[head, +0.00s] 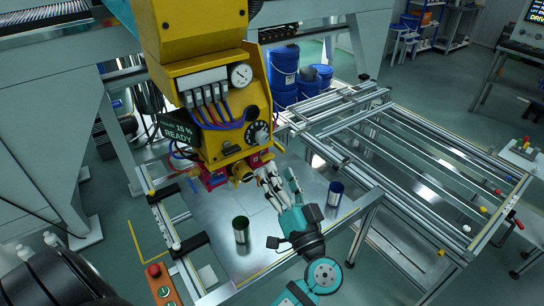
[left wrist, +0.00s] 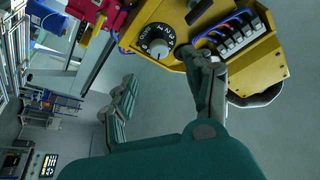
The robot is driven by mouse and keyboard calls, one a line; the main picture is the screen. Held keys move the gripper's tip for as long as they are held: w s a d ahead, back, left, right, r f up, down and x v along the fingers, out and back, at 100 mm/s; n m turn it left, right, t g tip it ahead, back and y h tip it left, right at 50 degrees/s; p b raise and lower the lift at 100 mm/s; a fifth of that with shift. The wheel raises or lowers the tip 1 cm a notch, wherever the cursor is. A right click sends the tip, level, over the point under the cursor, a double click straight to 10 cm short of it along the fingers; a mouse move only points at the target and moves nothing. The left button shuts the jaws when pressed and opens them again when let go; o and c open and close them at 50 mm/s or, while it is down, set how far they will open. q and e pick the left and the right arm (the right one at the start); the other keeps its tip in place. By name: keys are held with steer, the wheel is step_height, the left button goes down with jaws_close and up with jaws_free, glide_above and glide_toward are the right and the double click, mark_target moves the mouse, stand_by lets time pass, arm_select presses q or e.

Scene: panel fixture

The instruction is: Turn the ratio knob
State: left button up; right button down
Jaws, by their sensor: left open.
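The ratio knob is a pale round knob on a black dial with white markings. It sits on the lower front of the yellow machine head in the head view (head: 259,136) and at the top of the left wrist view (left wrist: 158,47). My left gripper (head: 279,178) is teal with grey fingers, below and slightly right of the knob in the head view. In the left wrist view its fingers (left wrist: 165,78) are apart, with the knob beyond the gap between them. Nothing is held, and I see no contact with the knob. My right gripper is not in view.
The yellow head (head: 205,85) carries a gauge (head: 241,75), blue hoses and a display (head: 178,132) reading 15 % READY. A green can (head: 241,231) and a blue can (head: 335,194) stand on the metal table below. A roller frame (head: 430,165) lies right.

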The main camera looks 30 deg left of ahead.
arm_select(q)
steer(key=shift+v, duration=1.25)
